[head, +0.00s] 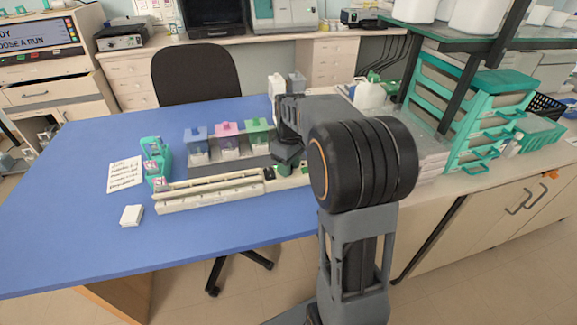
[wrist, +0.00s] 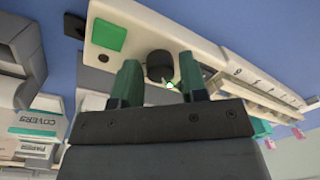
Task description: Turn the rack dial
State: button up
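The rack (head: 210,195) is a long cream tray on the blue table. Its end panel (wrist: 135,28) in the wrist view carries a round black dial (wrist: 159,62) and a green square (wrist: 109,36). My gripper (wrist: 159,76) has its green fingers apart, one on each side of the dial in the picture, with narrow gaps visible. I cannot tell whether the tips reach down beside the knob. In the head view my gripper (head: 288,164) is over the rack's right end, and I cannot make out the dial there.
Jars with blue (head: 196,134), pink (head: 227,128) and green (head: 258,125) lids stand behind the rack. A teal holder (head: 163,153), a note (head: 125,174) and a small white box (head: 131,215) are at left. The table's front left is clear.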

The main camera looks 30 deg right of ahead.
jog(key=c, duration=0.6)
jog(key=shift+c, duration=0.2)
jog(key=m+p, duration=0.1)
jog(key=m, duration=0.2)
jog(key=m+p, duration=0.1)
jog(key=m, duration=0.3)
jog(key=shift+m, duration=0.4)
jog(key=m+p, duration=0.1)
jog(key=m, duration=0.5)
jog(key=shift+t+p, duration=0.3)
jog(key=m+p, duration=0.1)
jog(key=m, duration=0.4)
jog(key=shift+m, duration=0.7)
